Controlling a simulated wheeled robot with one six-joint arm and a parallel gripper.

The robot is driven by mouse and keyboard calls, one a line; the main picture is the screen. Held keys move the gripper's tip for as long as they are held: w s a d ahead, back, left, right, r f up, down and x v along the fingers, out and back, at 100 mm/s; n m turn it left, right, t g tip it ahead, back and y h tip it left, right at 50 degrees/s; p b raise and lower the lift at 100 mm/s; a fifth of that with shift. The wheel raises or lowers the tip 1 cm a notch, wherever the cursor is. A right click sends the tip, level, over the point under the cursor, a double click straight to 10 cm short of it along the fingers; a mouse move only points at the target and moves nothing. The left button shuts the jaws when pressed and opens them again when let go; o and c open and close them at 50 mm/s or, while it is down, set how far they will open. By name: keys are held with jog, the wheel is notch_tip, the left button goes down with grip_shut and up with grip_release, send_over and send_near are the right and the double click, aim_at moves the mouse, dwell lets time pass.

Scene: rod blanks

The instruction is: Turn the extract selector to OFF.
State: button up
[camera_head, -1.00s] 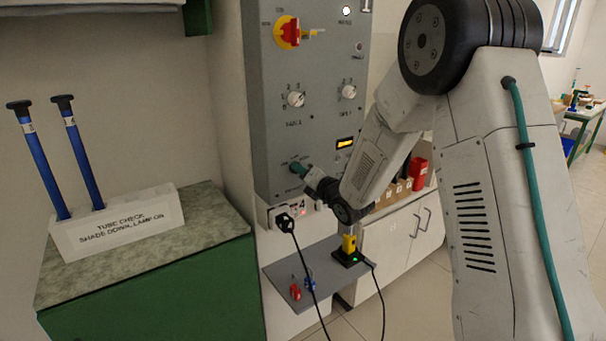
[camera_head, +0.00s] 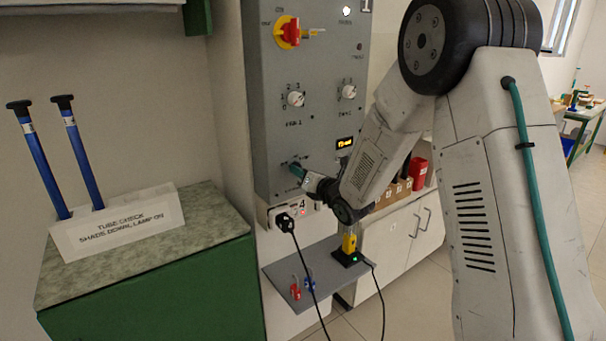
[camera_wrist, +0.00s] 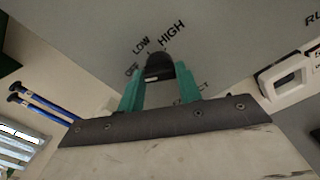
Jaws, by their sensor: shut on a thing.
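The extract selector (camera_wrist: 158,64) is a dark knob on the grey panel. In the wrist view the labels OFF, LOW and HIGH run in an arc above it, and lettering below is partly hidden. My gripper (camera_wrist: 160,88) has its two teal fingers shut on the knob, one on each side. Which label the knob points to is not clear. In the head view my gripper (camera_head: 298,171) is at the lower left of the panel and mostly hides the knob.
A green cabinet with blue rods stands left.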

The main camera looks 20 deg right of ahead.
jog(key=shift+f, duration=0.1)
jog(key=o, duration=1)
jog(key=v, duration=0.8)
